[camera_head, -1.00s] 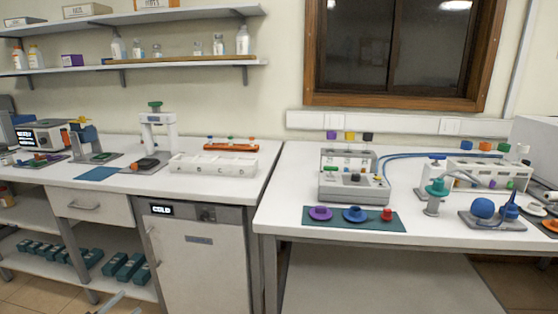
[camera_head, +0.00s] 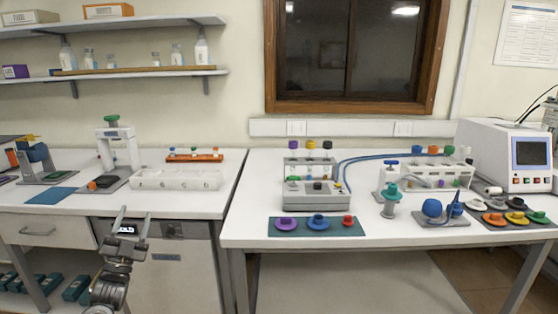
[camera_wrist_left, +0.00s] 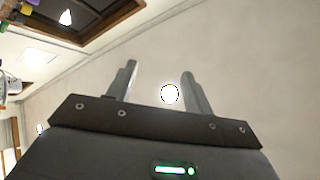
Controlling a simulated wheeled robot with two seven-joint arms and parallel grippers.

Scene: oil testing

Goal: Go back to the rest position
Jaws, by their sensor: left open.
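My left gripper (camera_head: 132,222) is raised at the lower left of the head view, pointing up, in front of the white cabinet under the left bench. Its two fingers are apart with nothing between them. In the left wrist view the left gripper (camera_wrist_left: 157,85) shows two spread fingers against a bare pale surface with a bright light spot. It touches no bench object. My right gripper is in neither view.
The left bench holds a white rack (camera_head: 177,179), an orange rack (camera_head: 195,157) and a blue mat (camera_head: 52,195). The right bench holds a grey device (camera_head: 315,194), a green mat (camera_head: 345,229) and a white analyser (camera_head: 500,150). A gap separates the benches.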

